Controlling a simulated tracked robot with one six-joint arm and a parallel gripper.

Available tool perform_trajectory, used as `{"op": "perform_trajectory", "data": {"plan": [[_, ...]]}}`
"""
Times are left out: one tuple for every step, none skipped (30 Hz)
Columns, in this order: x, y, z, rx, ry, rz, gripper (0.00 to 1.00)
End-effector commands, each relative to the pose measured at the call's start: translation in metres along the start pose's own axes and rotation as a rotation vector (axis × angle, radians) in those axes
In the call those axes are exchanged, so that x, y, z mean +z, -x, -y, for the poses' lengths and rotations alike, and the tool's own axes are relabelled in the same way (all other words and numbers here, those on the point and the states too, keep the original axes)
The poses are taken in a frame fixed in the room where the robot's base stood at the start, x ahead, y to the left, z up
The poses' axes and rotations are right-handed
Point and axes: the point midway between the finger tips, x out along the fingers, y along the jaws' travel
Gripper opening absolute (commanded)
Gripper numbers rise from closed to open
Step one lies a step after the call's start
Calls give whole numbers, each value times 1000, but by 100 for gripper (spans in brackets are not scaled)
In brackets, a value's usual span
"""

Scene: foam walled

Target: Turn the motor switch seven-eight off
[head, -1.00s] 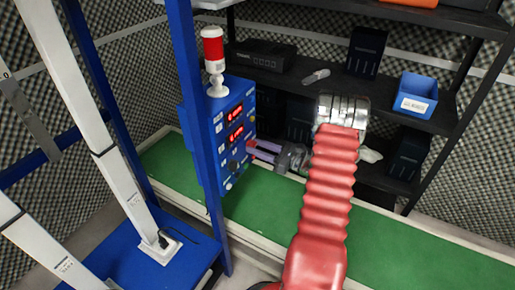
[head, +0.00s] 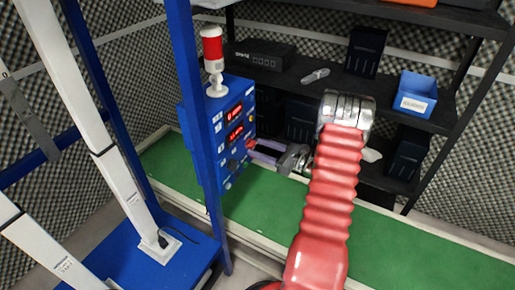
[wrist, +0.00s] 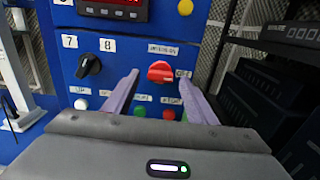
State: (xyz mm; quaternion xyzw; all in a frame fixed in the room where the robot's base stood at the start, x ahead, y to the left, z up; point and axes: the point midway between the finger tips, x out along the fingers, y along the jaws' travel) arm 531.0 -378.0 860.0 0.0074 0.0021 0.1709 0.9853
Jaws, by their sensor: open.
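A blue control box (head: 238,105) holds the switches. In the wrist view a black rotary knob (wrist: 88,66) sits under the labels 7 and 8, its grip tilted. Contact cannot be told. In the head view my gripper (head: 251,149) points at the right part of the box's face.
Red digital displays (head: 235,115) are above the knobs. Small buttons, white, green and red (wrist: 168,114), sit below them. A red-and-white beacon (head: 213,60) stands on the box. A blue post (head: 196,120) is close left; black shelves with a blue bin (head: 415,95) stand behind.

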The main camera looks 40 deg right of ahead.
Motion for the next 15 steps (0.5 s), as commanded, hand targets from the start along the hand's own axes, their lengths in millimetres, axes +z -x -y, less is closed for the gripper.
{"op": "perform_trajectory", "data": {"plan": [[0, 8, 1, -4, -1, 0, 52], [0, 13, 1, -4, -1, 0, 52], [0, 19, 1, -4, -1, 0, 52], [0, 25, 1, -5, -1, 0, 52], [0, 30, 1, -5, -2, 1, 52], [0, 37, 1, -4, -2, 0, 52], [0, 42, 1, -5, -2, 0, 52], [0, 47, 1, -5, -2, 0, 52], [-1, 54, 1, -4, -2, -1, 52], [-1, 60, 1, -5, -2, 0, 52], [-1, 64, 1, -5, -2, 0, 52], [-1, 72, 1, -4, -2, 0, 52], [-1, 77, 1, -5, -2, 0, 52], [-1, 82, 1, -5, -2, 0, 52], [-1, 88, 1, -4, -2, 0, 52]]}}
